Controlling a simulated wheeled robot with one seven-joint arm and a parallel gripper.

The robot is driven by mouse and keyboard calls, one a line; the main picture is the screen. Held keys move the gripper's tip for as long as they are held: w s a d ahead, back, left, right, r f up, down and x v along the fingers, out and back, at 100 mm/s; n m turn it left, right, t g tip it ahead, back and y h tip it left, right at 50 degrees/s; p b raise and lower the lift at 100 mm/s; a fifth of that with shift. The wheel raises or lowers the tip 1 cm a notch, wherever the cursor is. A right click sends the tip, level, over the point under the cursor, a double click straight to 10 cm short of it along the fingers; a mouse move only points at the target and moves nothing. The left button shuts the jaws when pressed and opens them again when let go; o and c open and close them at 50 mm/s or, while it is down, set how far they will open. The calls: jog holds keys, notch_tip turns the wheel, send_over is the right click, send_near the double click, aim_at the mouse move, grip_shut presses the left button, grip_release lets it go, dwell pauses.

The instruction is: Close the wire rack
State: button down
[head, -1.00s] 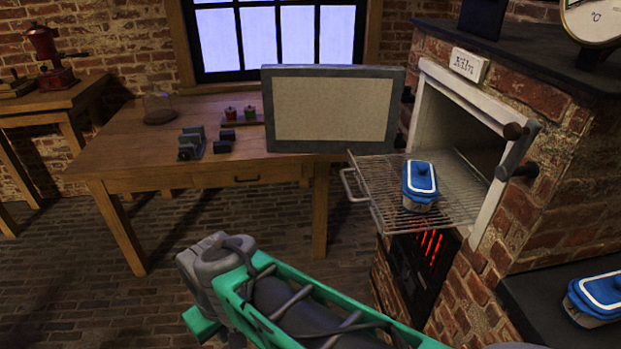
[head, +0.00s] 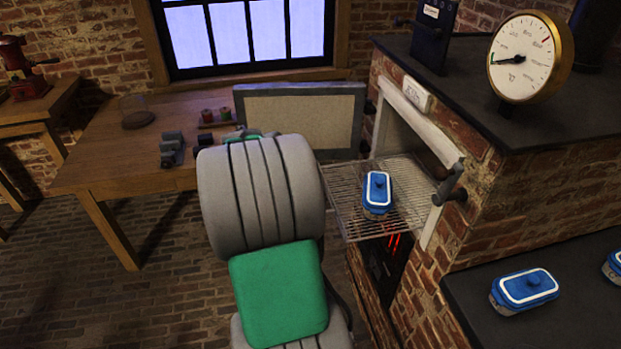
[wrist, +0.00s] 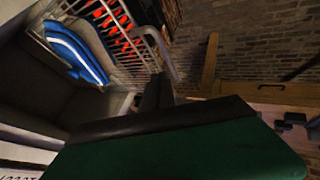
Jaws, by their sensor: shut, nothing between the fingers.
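The wire rack (head: 345,205) sticks out of the open kiln (head: 412,135) in the head view. My arm covers the rack's left edge and handle in the head view, and my gripper is hidden there. In the wrist view my gripper (wrist: 156,92) is shut and empty. The rack (wrist: 122,48) is at the upper left there, with its handle (wrist: 160,50) just beyond my fingertips. Whether they touch the handle cannot be told.
A grey-framed beige panel (head: 300,115) stands left of the kiln opening. Red heat glows below the rack. A wooden table (head: 95,150) with small items stands behind my arm. The brick floor at left is clear.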

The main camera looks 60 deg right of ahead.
jog(key=p+x, duration=0.1)
jog(key=x, duration=0.6)
jog(key=shift+d+f, duration=0.15)
jog(key=shift+d, duration=0.05)
